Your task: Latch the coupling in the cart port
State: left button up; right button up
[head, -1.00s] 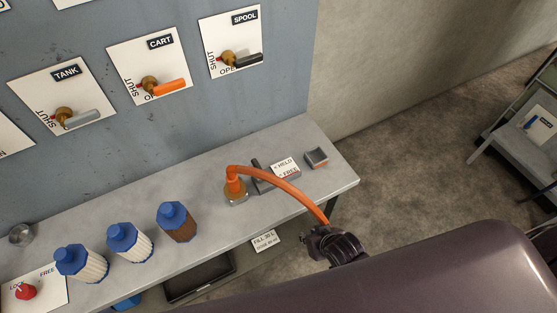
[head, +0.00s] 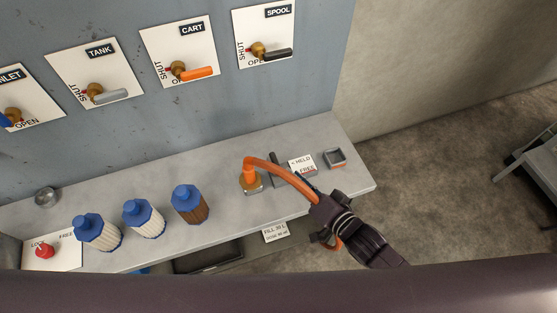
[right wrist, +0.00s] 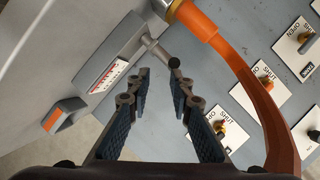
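The orange hose's coupling (head: 251,180) stands upright in a brass port on the bench; the brass also shows at the top of the right wrist view (right wrist: 174,9). Beside it is a grey latch block (right wrist: 115,65) with a HELD/FREE label (head: 302,165). Its lever (right wrist: 157,47) ends in a dark knob (right wrist: 174,63), just beyond my right fingertips and roughly between their lines; I cannot tell contact. My right gripper (right wrist: 160,84) is open and empty, near the block in the head view (head: 318,200). The hose passes beside its fingers. My left gripper is not in view.
A small grey holder with orange (head: 335,157) sits right of the block. The wall carries valve panels, including CART with an orange handle (head: 196,73). A red knob (head: 44,250) is at far left.

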aim_at(275, 161)
jog(key=shift+y, duration=0.7)
jog(key=x, duration=0.2)
jog(key=p+x, duration=0.1)
jog(key=x, duration=0.2)
jog(key=a+r+x, duration=0.1)
jog(key=x, duration=0.2)
jog(key=shift+s+d, duration=0.1)
jog(key=shift+s, duration=0.15)
grip_shut()
